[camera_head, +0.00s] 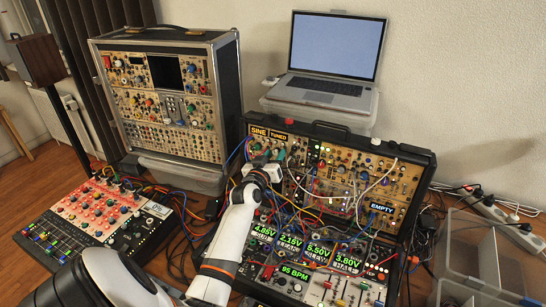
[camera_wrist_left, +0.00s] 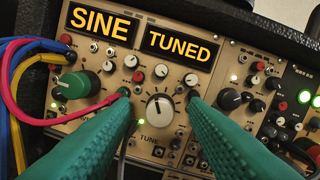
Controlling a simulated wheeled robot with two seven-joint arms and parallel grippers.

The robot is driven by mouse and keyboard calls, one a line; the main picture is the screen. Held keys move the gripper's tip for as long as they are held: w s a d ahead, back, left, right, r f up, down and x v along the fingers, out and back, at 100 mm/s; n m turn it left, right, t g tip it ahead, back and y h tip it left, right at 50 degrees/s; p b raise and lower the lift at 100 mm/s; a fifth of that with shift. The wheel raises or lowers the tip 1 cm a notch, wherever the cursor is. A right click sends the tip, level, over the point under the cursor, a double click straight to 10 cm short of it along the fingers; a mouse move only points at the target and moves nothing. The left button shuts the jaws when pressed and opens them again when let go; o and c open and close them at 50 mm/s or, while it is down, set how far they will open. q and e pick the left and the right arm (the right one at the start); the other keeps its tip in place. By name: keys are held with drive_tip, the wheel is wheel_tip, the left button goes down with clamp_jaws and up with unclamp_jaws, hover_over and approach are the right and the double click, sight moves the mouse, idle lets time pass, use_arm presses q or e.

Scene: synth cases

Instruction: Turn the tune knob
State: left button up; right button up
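In the head view, my left gripper (camera_head: 270,160) is at the upper left of the open synth case (camera_head: 345,165), and the knob is hidden there. My right gripper is not in view.
A green knob (camera_wrist_left: 73,84) and patch cables (camera_wrist_left: 22,80) lie left of the fingers; more knobs are to the right. A laptop (camera_head: 325,65) stands behind the case, a tall synth case (camera_head: 165,95) to the left, and clear bins (camera_head: 480,250) at right.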

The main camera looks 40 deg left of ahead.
use_arm(q)
drive_tip(key=shift+s, duration=0.1)
drive_tip(key=b+v, duration=0.1)
drive_tip(key=v, duration=1.1)
drive_tip(key=shift+b, duration=0.35)
